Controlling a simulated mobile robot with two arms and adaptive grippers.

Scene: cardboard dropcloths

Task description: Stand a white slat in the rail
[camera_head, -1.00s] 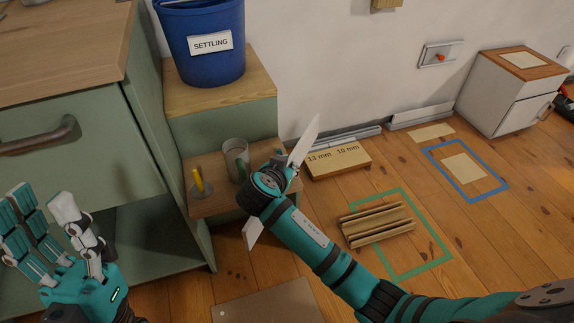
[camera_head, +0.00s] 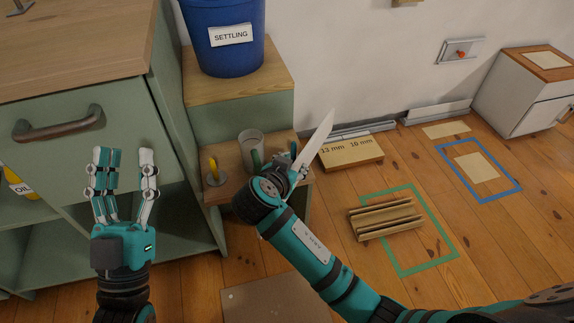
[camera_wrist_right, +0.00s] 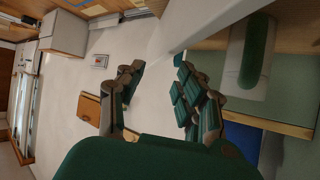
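A white slat (camera_head: 316,138) stands up at a tilt from my right gripper (camera_head: 288,170), which appears shut on it. In the right wrist view the pale slat (camera_wrist_right: 205,22) crosses just beyond the fingertips of my right gripper (camera_wrist_right: 158,72); the exact contact is hard to see against the white wall. My left gripper (camera_head: 124,165) is open and empty, fingers up, in front of the green cabinet.
A low wooden shelf (camera_head: 225,190) beside my right gripper carries a grey cup (camera_head: 251,146) and a yellow upright item (camera_head: 213,170). A board marked 13 mm and 10 mm (camera_head: 350,152) lies by the wall. Blue tape (camera_head: 510,180) outlines a pale sheet. Floor around the rail is clear.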

